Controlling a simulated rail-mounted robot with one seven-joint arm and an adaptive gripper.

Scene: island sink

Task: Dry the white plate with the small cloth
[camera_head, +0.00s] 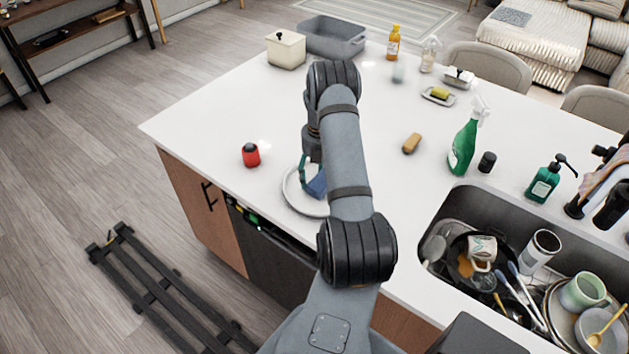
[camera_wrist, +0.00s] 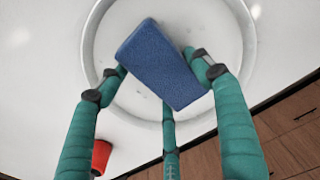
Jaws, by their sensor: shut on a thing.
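The white plate (camera_head: 292,197) lies flat on the white island top near its front edge, partly hidden behind my arm in the head view. In the wrist view the plate (camera_wrist: 103,50) fills the upper middle, with a few faint specks on its surface. The small blue cloth (camera_wrist: 160,62) looks like a folded block. My gripper (camera_wrist: 160,72) is shut on the cloth, with green fingers on both sides of it. The cloth (camera_head: 317,185) is over the plate in the head view. I cannot tell whether it touches the plate.
A red-and-black container (camera_head: 251,155) stands left of the plate. A brown sponge (camera_head: 412,143) and a green spray bottle (camera_head: 465,142) are to the right. The sink (camera_head: 440,212) at the right is full of dishes. The left part of the counter (camera_head: 205,120) is clear.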

